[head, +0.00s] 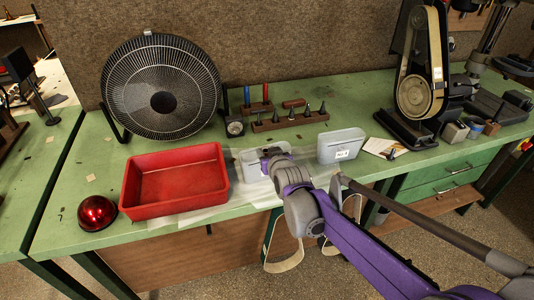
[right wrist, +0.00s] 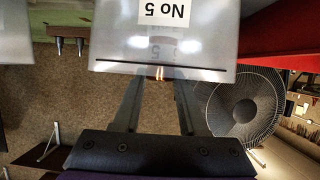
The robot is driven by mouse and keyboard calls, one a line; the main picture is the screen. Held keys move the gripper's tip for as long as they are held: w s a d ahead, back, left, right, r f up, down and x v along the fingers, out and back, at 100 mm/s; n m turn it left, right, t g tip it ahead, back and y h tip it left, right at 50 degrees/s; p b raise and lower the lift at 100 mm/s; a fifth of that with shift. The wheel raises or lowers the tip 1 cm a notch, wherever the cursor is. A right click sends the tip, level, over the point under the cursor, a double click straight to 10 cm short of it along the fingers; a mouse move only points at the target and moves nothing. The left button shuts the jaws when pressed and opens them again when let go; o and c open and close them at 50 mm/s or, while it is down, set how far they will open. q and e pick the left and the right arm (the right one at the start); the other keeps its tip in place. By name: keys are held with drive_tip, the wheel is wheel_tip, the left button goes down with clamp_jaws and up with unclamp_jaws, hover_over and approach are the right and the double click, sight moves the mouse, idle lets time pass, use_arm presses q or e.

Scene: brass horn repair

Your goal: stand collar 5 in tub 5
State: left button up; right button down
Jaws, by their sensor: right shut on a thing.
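In the head view my right gripper (head: 277,158) is at a pale grey tub (head: 250,173), which stands just right of the red tray. In the right wrist view the tub (right wrist: 215,35) shows upside down, with a white "No 5" label (right wrist: 165,12). My right gripper (right wrist: 158,80) has its two fingers reaching to the tub's edge. A small orange-brass glint between the fingertips, likely collar 5 (right wrist: 158,73), is all that shows of the held thing. Its shape and tilt, and whether it touches the tub's floor, are hidden. My left gripper is not in view.
A red tray (head: 218,184) stands left of the tub, with a red dome (head: 97,213) beyond it. A second grey tub (head: 341,142) stands to the right. Behind are a tool rack (head: 290,121) and a fan (head: 162,90). A belt sander (head: 420,75) stands at the right.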

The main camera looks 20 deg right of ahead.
drive_tip(key=shift+f, duration=0.1)
drive_tip(key=shift+f, duration=0.25)
drive_tip(key=shift+s+f+b, duration=0.15)
drive_tip(key=shift+f+b, duration=0.15)
drive_tip(key=shift+b, duration=0.1)
drive_tip(key=c, duration=0.7)
unclamp_jaws()
drive_tip(key=shift+s+a, duration=0.1)
drive_tip(key=shift+o, duration=1.3)
drive_tip(key=shift+a, duration=0.1)
